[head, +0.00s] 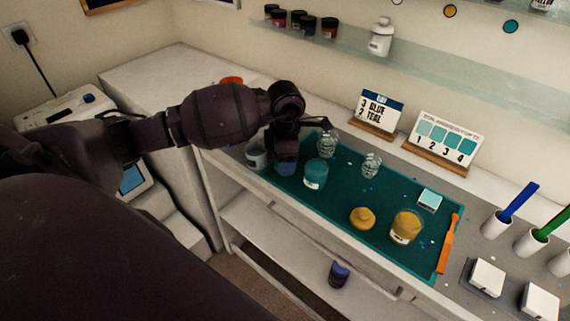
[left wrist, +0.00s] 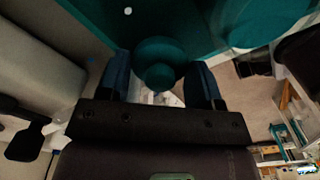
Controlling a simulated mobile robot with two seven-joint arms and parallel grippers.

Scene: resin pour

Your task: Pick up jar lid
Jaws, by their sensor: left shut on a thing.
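My left gripper (head: 286,165) points down at the left end of the teal mat (head: 340,232). In the left wrist view, a round teal jar lid (left wrist: 158,58) sits between the fingers of my left gripper (left wrist: 160,82), which are shut on it. In the head view the gripper mostly hides this lid. A jar of teal (head: 316,175) stands just right of the gripper. A yellow jar lid (head: 362,217) lies on the mat, left of a jar of yellow (head: 405,228). My right gripper is not in view.
A clear cup (head: 256,156) stands left of the gripper, and glass jars (head: 328,144) (head: 371,165) stand behind the teal jar. An orange tool (head: 448,244) lies at the mat's right edge. Sign cards (head: 448,137) stand behind.

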